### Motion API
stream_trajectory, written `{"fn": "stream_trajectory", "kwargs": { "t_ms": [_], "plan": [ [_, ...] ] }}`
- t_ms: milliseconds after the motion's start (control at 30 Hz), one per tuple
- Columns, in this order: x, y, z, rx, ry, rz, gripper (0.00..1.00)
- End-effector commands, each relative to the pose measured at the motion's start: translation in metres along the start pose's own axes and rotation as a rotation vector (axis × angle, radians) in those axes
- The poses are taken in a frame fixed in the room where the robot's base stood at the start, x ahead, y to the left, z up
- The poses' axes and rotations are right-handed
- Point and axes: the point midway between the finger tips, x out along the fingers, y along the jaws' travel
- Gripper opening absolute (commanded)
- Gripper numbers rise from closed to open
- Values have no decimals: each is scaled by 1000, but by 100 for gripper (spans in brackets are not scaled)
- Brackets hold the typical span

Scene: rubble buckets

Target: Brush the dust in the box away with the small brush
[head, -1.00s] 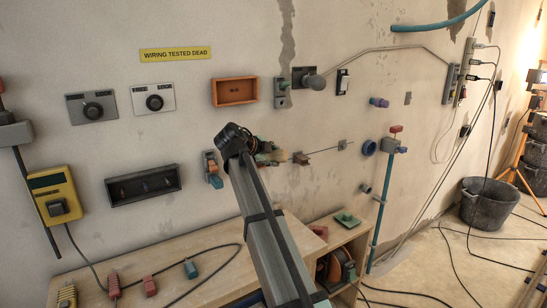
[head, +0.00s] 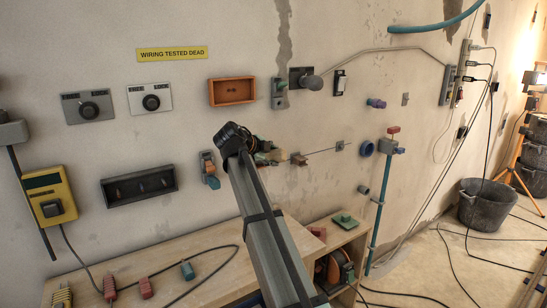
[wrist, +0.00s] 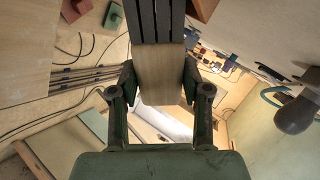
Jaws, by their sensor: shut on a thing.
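My gripper (wrist: 160,88) is shut on a flat pale wooden piece (wrist: 160,75) with a dark, ridged part beyond it, which looks like the small brush; its far end is cut off by the wrist view's top edge. In the head view my gripper (head: 266,155) is small and partly hidden behind my arm, close to the wall. An open orange box (head: 232,92) is on the wall above and left of the gripper. A dark shallow box (head: 139,186) with small items inside is lower left. I cannot make out dust in either box.
A wooden bench (head: 130,270) with red and teal plugs stands below. A black bucket (head: 485,203) is at far right.

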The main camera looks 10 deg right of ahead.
Motion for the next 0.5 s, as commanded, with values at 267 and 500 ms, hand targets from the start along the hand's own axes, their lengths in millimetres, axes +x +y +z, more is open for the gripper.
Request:
{"fn": "stream_trajectory", "kwargs": {
  "t_ms": [267,500],
  "plan": [
    [-2,1,2,0,0,1,11],
    [10,-5,-3,1,-1,0,11]
  ]
}}
